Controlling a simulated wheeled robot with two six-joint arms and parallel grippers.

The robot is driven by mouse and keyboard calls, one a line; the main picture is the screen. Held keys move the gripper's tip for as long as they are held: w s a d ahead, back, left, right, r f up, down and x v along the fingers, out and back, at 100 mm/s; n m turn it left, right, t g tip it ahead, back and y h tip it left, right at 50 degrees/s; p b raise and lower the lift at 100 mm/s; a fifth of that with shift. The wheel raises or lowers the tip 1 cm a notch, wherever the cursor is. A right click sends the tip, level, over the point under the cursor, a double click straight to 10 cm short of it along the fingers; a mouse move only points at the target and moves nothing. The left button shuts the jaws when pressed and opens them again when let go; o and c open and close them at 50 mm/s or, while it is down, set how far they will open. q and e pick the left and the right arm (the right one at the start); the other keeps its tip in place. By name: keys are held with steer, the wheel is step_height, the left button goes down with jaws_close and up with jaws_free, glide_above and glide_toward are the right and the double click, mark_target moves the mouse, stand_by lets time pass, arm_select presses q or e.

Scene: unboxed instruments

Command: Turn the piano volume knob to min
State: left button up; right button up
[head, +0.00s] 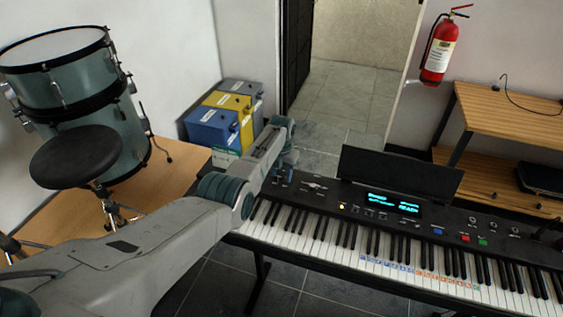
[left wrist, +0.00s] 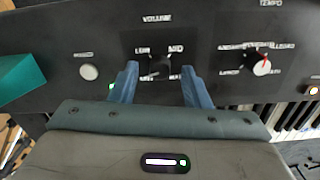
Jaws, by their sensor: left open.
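The black electric piano (head: 330,190) stands at the right, its control panel along the back edge. My left gripper (head: 284,172) is over the panel's left end. In the left wrist view, its two blue fingers are apart, and the gripper (left wrist: 159,69) has the dark volume knob (left wrist: 156,71) between its fingertips. The knob sits under the word VOLUME, with LOW and MID printed above it. Labels below are partly hidden by the fingers, and the knob's pointer is too dark to read. I cannot tell whether the fingers touch it. My right gripper is out of view.
A white tempo knob with a red pointer (left wrist: 262,66) is right of the fingers, and a round pale button (left wrist: 89,72) is left. A raised music stand (head: 400,175) is behind the panel. A drum (head: 70,75) and stool (head: 77,157) stand at left.

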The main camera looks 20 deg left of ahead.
mark_target(281, 177)
arm_select(q)
step_height(281, 177, up, 10)
steer(key=b, duration=0.1)
stand_by(0.4)
steer(key=shift+m, duration=0.3)
step_height(281, 177, down, 9)
steer(key=m, duration=3.5)
steer(key=shift+f+b, duration=0.15)
steer(key=shift+b, duration=0.15)
steer(key=shift+f, duration=0.8)
